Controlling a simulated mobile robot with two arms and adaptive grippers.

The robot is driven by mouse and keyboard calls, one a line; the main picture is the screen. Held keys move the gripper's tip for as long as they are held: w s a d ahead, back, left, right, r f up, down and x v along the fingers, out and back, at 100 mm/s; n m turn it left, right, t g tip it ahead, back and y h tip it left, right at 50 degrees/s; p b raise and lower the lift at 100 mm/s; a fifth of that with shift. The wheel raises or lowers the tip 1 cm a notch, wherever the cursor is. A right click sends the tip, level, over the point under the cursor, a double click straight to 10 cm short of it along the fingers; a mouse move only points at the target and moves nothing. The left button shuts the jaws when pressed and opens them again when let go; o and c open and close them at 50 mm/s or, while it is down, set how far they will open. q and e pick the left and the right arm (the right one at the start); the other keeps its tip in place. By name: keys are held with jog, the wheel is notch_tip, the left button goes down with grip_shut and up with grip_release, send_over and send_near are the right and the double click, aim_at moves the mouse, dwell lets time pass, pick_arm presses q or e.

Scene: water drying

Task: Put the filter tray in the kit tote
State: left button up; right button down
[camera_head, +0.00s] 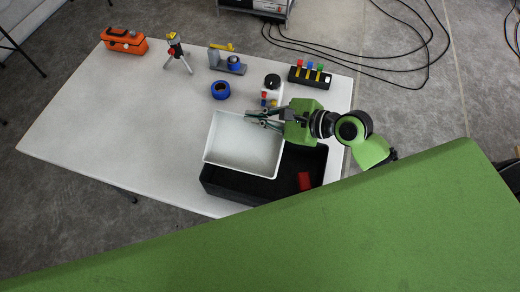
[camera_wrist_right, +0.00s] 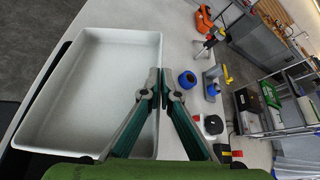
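The filter tray (camera_head: 243,145) is a shallow white rectangular tray over the back left part of the black kit tote (camera_head: 238,190). It hides much of the tote's inside, and its left and back edges reach past the tote. My right gripper (camera_head: 254,117) is at the tray's back rim near the right corner. In the right wrist view, the fingers (camera_wrist_right: 158,80) close on the wall of the tray (camera_wrist_right: 95,85), one finger on each side. The tray's height above the tote is hard to tell. My left gripper is not in view.
A red block (camera_head: 304,181) lies in the tote's open right part. An orange case (camera_head: 124,41) stands far left. The table's left is clear.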

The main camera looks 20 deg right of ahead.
aim_at(257, 128)
notch_tip(257, 128, down, 5)
jog(key=shift+d+f, duration=0.1)
jog(key=shift+d, duration=0.05)
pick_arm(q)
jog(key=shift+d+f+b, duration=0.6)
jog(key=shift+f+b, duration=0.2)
pick_arm(e)
notch_tip(257, 128, down, 8)
jog(key=shift+d+f, duration=0.1)
jog(key=shift+f, duration=0.15)
jog(key=shift+f, duration=0.15)
jog(key=c, duration=2.3)
grip_release()
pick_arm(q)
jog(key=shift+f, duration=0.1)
